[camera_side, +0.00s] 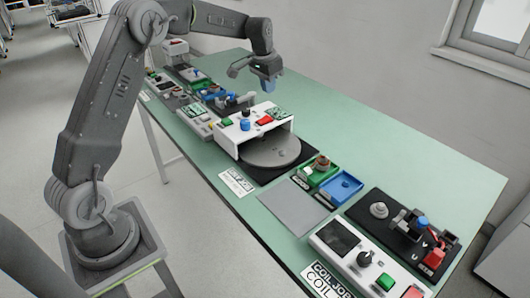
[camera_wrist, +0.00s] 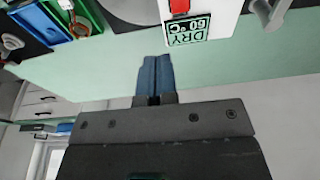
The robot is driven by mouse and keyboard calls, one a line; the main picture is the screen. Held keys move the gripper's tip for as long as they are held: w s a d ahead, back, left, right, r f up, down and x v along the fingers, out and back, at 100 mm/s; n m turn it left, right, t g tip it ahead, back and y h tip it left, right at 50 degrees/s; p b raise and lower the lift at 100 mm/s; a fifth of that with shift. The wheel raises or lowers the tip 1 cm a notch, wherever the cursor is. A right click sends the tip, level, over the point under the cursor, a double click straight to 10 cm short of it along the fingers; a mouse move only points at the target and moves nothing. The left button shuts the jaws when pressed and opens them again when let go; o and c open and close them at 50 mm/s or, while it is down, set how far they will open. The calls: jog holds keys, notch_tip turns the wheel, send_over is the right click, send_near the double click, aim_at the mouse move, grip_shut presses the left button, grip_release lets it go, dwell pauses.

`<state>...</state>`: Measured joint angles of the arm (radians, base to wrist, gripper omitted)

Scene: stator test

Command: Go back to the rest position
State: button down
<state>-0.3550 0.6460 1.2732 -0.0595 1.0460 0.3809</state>
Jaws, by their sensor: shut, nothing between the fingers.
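My gripper (camera_side: 268,86) hangs above the far part of the green table, behind the white station with the round grey plate. In the wrist view its two blue fingers (camera_wrist: 154,75) lie together with nothing between them. It is clear of the things on the table. The arm reaches over from the left in the side view.
Below stands the white station (camera_side: 245,130) with a red and a blue button, over a round grey plate (camera_side: 270,150). Green (camera_side: 318,168) and blue (camera_side: 340,188) trays stand nearer. A control box (camera_side: 365,262) is at the front. The table's right side (camera_side: 370,140) is clear.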

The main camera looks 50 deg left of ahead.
jog(key=s+d+r+t, duration=0.1)
jog(key=s+d+r, duration=0.5)
jog(key=s+d, duration=0.15)
jog(key=s+d+r+t, duration=0.1)
jog(key=s+d+r, duration=0.5)
jog(key=s, duration=0.3)
jog(key=s+d+f, duration=0.2)
jog(key=s, duration=0.6)
jog(key=s+d+f+t, duration=0.1)
jog(key=s+d, duration=0.2)
jog(key=s, duration=0.6)
jog(key=shift+s+d+f, duration=0.2)
jog(key=shift+f, duration=0.15)
